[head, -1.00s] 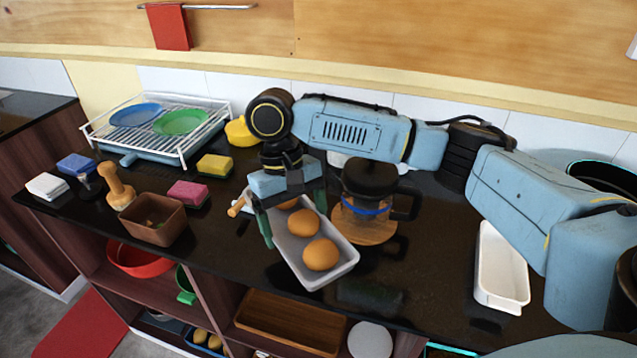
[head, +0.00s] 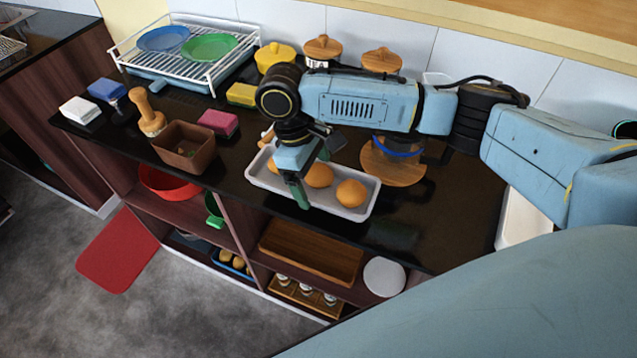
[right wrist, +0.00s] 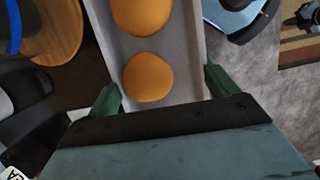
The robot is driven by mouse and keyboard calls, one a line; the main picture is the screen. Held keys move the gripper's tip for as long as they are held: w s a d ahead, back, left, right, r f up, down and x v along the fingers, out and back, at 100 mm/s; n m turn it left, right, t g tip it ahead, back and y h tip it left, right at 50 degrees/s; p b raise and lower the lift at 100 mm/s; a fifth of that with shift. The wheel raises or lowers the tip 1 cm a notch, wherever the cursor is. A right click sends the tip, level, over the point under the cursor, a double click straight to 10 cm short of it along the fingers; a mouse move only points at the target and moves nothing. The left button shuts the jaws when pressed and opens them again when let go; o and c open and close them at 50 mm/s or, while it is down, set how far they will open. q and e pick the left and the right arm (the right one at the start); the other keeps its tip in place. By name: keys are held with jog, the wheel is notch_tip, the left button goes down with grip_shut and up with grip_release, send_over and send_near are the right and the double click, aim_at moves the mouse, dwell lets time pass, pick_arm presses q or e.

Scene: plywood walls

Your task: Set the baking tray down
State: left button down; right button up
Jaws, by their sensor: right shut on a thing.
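The baking tray (head: 338,209) is a pale grey shallow tray near the front edge of the dark counter (head: 430,232). It holds orange-brown round buns (head: 351,193). My right gripper (head: 309,172) is shut on the tray toward its left part, with one green finger down over the near side. In the right wrist view the tray (right wrist: 191,60) lies between the two green fingers, with two buns (right wrist: 148,77) showing. I cannot tell whether its underside touches the counter. My left gripper is not in view.
A coffee pot on a round wooden board (head: 393,168) stands right behind the tray. A brown box (head: 184,147), a pink sponge (head: 218,122) and a dish rack (head: 185,55) are to the left. A white dish (head: 522,218) is at the right. Dark counter is bare between tray and dish.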

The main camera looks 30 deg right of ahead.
aim_at(314, 192)
jog(key=shift+f, duration=2.3)
jog(key=shift+f, duration=0.1)
jog(key=o, duration=0.9)
